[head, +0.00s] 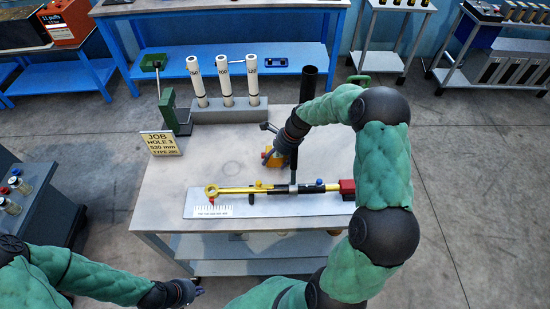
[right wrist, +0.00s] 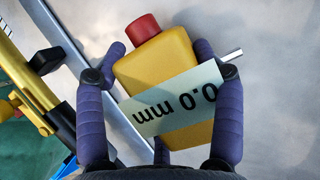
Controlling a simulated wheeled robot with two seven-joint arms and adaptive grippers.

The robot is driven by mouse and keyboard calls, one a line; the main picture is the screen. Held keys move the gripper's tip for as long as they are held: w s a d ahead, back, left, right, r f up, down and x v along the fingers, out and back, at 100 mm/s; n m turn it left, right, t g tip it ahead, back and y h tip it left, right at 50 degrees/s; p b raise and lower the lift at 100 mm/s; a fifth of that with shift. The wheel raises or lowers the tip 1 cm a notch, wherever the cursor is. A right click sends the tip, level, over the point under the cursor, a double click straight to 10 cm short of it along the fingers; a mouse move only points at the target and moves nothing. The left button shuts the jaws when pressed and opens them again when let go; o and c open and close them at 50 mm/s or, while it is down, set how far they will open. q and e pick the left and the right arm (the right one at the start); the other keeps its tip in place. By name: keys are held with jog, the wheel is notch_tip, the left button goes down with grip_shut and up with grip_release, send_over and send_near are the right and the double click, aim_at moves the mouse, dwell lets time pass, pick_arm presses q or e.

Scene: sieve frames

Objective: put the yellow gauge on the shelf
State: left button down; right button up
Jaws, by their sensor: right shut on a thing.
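The yellow gauge (head: 270,159) is at the middle of the table top in the head view, partly hidden by my right gripper (head: 279,147). In the right wrist view the gauge (right wrist: 160,68) has a red cap, a metal pin and a label reading 0.0 mm. The fingers of my right gripper (right wrist: 160,95) are shut on its sides. I cannot tell whether the gauge touches the table. My left gripper (head: 192,292) is low at the front left, apart from the table top; its fingers are too small to read. A lower shelf (head: 255,268) shows under the table's front edge.
A long yellow and black bar tool (head: 240,189) lies on a grey plate (head: 330,206) just in front of the gauge. A rack with three white tubes (head: 224,82), a black upright tube (head: 308,84) and a job sign (head: 160,143) stand around it. The table's left part is clear.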

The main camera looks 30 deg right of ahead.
jog(key=o, duration=1.5)
jog(key=shift+c, duration=0.2)
jog(key=p+v, duration=0.2)
jog(key=v, duration=0.9)
jog(key=shift+r, duration=0.25)
jog(key=shift+o, duration=0.5)
jog(key=shift+r, duration=0.2)
jog(key=shift+r+p, duration=0.15)
jog(key=shift+p, duration=0.35)
jog(key=p, duration=0.5)
jog(key=shift+w+a+p, duration=0.15)
jog(key=shift+w+p, duration=0.05)
jog(key=shift+p, duration=0.2)
jog(key=shift+f+p, duration=0.25)
jog(key=shift+p, duration=0.3)
jog(key=shift+b+x, duration=0.65)
jog(key=shift+x, duration=4.95)
